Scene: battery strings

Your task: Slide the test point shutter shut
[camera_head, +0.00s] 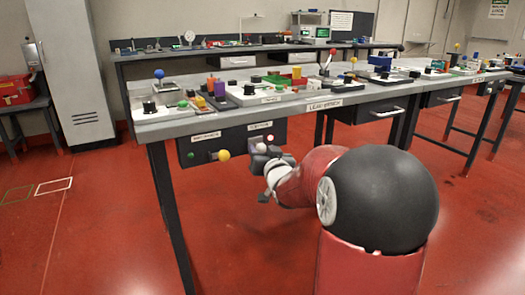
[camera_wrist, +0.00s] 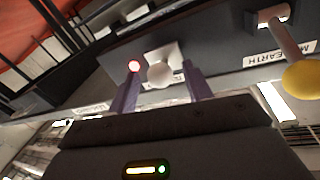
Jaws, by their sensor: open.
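A dark panel (camera_head: 203,143) hangs under the front edge of the bench. My gripper (camera_wrist: 160,71) is open and faces the panel, one finger on each side of the knob in the picture. Neither finger visibly touches it. In the head view my gripper (camera_head: 264,153) is at the panel's right part and covers the knob.
A lever with a yellow ball (camera_wrist: 302,77) sticks out of the same panel, beside an EARTH label; it also shows in the head view (camera_head: 223,155). The bench top (camera_head: 205,122) above carries several knobs and boxes. A drawer (camera_head: 370,109) is to the right. The red floor is clear.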

